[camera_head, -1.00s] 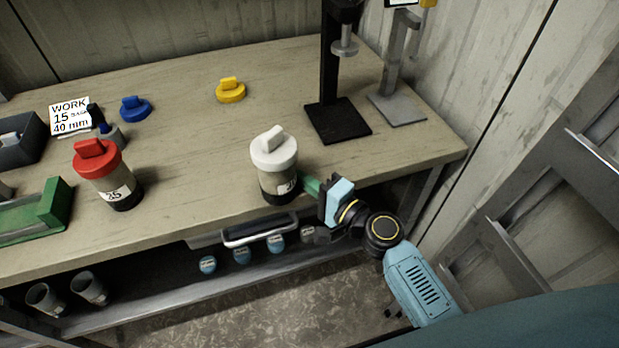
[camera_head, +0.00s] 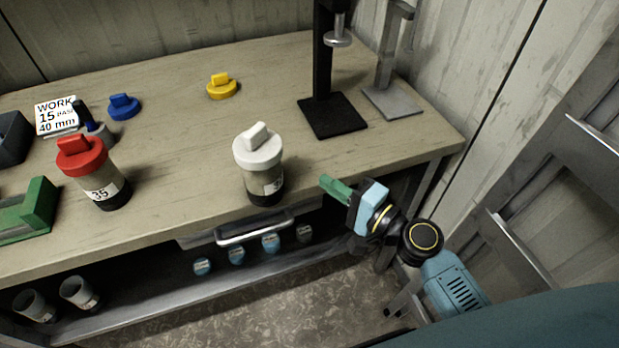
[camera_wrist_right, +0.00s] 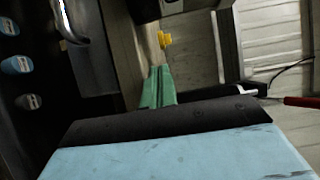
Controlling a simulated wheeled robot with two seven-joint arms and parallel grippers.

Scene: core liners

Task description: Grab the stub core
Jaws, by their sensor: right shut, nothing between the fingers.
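No thing in view can be told for certain as the stub core. Several small blue-capped cylinders stand on the shelf under the bench, one of them (camera_head: 270,243) near the drawer handle; they also show at the left of the right wrist view (camera_wrist_right: 16,65). A similar grey-capped one (camera_head: 304,233) stands at the right end of their row. My right gripper (camera_head: 326,183), with green fingers, is shut and empty at the bench's front edge, right of the white-capped jar (camera_head: 264,178). Its fingers also show in the right wrist view (camera_wrist_right: 158,75). My left gripper is out of view.
A red-capped jar (camera_head: 100,185) marked 35 and a green tray (camera_head: 40,208) are at the left of the bench (camera_head: 180,165). Blue (camera_head: 124,106) and yellow caps (camera_head: 221,87) lie behind. A black stand (camera_head: 332,115) is at the back right. A drawer handle (camera_head: 254,228) sticks out below.

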